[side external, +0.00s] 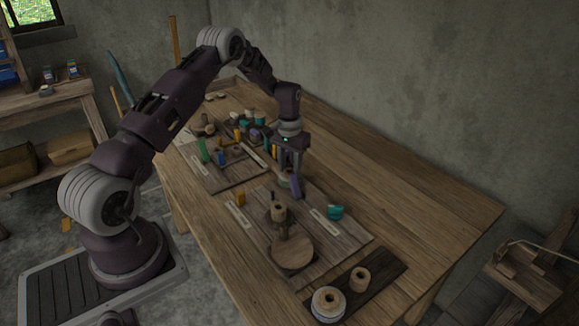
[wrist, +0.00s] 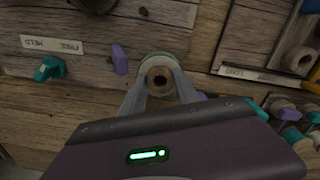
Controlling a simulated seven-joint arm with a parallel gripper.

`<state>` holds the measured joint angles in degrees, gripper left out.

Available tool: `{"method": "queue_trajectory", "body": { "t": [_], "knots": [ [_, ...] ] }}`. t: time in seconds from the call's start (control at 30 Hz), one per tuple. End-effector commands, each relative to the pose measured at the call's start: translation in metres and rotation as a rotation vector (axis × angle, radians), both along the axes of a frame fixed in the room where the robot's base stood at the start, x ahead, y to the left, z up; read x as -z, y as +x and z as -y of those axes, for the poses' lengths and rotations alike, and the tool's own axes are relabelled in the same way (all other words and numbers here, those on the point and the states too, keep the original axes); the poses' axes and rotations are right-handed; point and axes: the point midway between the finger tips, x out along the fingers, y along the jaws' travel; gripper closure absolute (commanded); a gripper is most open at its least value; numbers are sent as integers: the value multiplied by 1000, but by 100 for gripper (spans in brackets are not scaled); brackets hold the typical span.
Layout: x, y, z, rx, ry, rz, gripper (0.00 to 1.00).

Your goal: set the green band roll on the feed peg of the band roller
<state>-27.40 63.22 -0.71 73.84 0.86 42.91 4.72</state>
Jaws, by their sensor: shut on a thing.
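The green band roll (wrist: 160,73), a wooden core with a dark hole and a pale greenish rim, sits between my two fingers in the wrist view. My gripper (wrist: 160,88) is shut on it. In the side view my gripper (side external: 290,172) points down over the board, and the roll is mostly hidden by the fingers. The band roller (side external: 281,232) stands nearer the side camera on the same board, with an upright wooden spool shape and a round wooden disc (side external: 292,253). I cannot tell which part is the feed peg. The roll is apart from the roller.
A purple block (wrist: 120,59) and a teal piece (wrist: 48,69) lie near the roll; the teal piece also shows in the side view (side external: 335,212). A dark tray (side external: 384,268) at the front holds two rolls. Coloured pieces crowd the far board. The table's right side is clear.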

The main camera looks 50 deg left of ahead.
Motion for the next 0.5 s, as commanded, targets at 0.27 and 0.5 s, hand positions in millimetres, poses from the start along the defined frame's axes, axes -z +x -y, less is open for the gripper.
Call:
{"method": "queue_trajectory", "body": {
  "t": [0.27, 0.5],
  "knots": [
    [3, 0, 0, 0, 0, 0, 89],
    [3, 0, 0, 0, 0, 0, 37]
  ]
}}
